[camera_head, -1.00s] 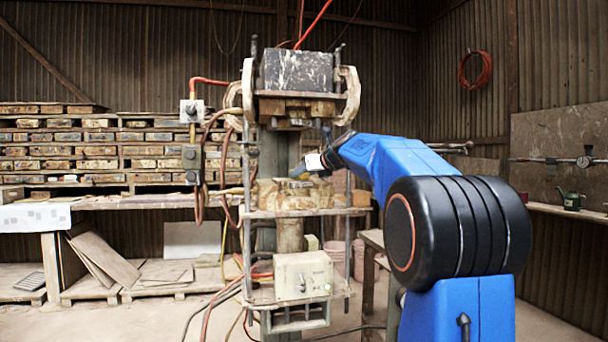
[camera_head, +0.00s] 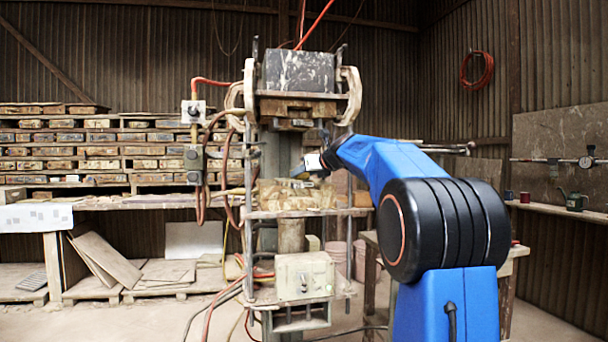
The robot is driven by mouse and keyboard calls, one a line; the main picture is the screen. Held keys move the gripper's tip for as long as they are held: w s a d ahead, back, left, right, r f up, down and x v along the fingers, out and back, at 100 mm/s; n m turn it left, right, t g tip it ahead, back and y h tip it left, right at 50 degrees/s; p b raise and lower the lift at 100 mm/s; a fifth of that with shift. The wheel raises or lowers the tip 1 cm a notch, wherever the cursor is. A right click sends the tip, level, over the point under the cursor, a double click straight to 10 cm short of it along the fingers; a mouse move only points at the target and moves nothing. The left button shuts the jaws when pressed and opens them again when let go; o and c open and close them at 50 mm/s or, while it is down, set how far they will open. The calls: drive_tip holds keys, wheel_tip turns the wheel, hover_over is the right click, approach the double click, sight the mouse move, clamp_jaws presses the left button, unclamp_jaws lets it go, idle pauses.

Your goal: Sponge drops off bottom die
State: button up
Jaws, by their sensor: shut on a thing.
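The press stands at the centre, with its upper die (camera_head: 297,107) raised under a dark block. The bottom die (camera_head: 285,196), pale and clay-coloured, sits on the press's lower platen (camera_head: 290,213), with an open gap above it. My gripper (camera_head: 303,169) reaches in from the right, low over the bottom die. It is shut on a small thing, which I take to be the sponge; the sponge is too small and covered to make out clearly. I cannot tell whether it touches the die.
Press columns (camera_head: 349,190) flank the gap close to my gripper. Hoses and a control box (camera_head: 194,158) hang on the left. A grey box (camera_head: 304,275) sits below the platen. A wooden bench (camera_head: 372,240) stands at right behind my arm. Stacked moulds (camera_head: 85,150) fill the back left.

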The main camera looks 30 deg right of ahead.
drive_tip(key=shift+w+d, duration=0.1)
drive_tip(key=shift+w, duration=0.2)
drive_tip(key=shift+w+d, duration=0.25)
drive_tip(key=shift+w, duration=0.65)
drive_tip(key=shift+s, duration=0.2)
drive_tip(key=shift+s+a+f, duration=0.1)
drive_tip(key=shift+s+a, duration=0.1)
drive_tip(key=shift+s, duration=0.45)
drive_tip(key=shift+s+a+f, duration=0.1)
drive_tip(key=shift+s+a, duration=0.1)
drive_tip(key=shift+s, duration=0.4)
drive_tip(key=shift+w+d+r, duration=0.1)
drive_tip(key=shift+w+d, duration=0.1)
drive_tip(key=shift+w, duration=0.55)
drive_tip(key=shift+w+d+r, duration=0.1)
drive_tip(key=shift+w+d, duration=0.1)
drive_tip(key=shift+w, duration=0.5)
